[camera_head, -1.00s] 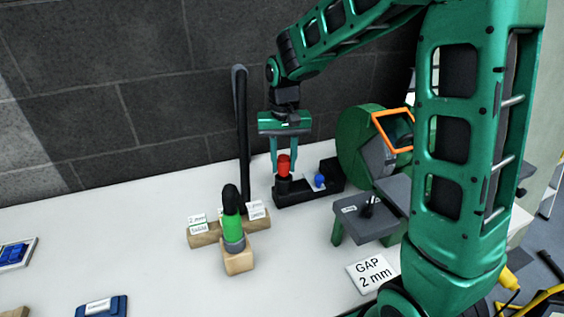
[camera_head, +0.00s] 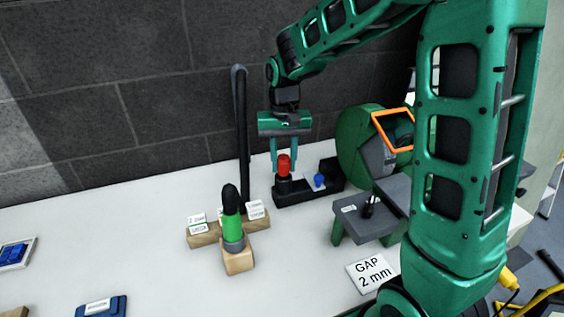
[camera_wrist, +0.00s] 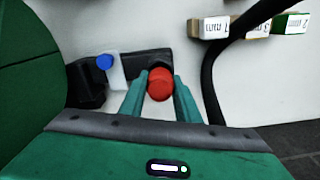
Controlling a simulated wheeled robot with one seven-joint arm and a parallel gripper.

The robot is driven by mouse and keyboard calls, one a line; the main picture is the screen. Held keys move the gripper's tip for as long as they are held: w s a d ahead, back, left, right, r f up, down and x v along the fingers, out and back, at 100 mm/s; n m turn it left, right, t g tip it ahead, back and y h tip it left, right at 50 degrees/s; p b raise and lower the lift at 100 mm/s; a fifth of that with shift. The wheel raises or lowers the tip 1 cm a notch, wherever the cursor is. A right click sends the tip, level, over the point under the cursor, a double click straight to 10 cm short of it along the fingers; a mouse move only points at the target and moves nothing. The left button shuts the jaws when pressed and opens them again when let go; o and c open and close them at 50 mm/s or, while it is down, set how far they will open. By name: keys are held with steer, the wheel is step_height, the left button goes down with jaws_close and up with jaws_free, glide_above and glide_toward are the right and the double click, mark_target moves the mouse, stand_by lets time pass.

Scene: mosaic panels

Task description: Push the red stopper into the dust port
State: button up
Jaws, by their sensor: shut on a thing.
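The red stopper (camera_head: 284,164) stands upright at the left end of a low black holder (camera_head: 299,194). My gripper (camera_head: 284,168) points down over it, with one green finger on each side. In the wrist view the red stopper (camera_wrist: 160,84) sits between the two fingertips (camera_wrist: 160,86), and my gripper is shut on it. The stopper's lower end is hidden, so I cannot tell whether it is still seated. I cannot say for sure which opening is the dust port.
A blue knob (camera_head: 319,180) is on the holder's right part. A green round machine (camera_head: 362,150) with an orange frame (camera_head: 394,130) stands to the right. A black hose (camera_head: 242,140) rises behind wooden blocks (camera_head: 238,260) and a green-banded black piece (camera_head: 232,228).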

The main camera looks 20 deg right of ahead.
mark_target(284, 157)
steer(key=shift+f, duration=1.05)
steer(key=o, duration=1.2)
step_height(284, 157, up, 11)
steer(key=shift+f, duration=0.15)
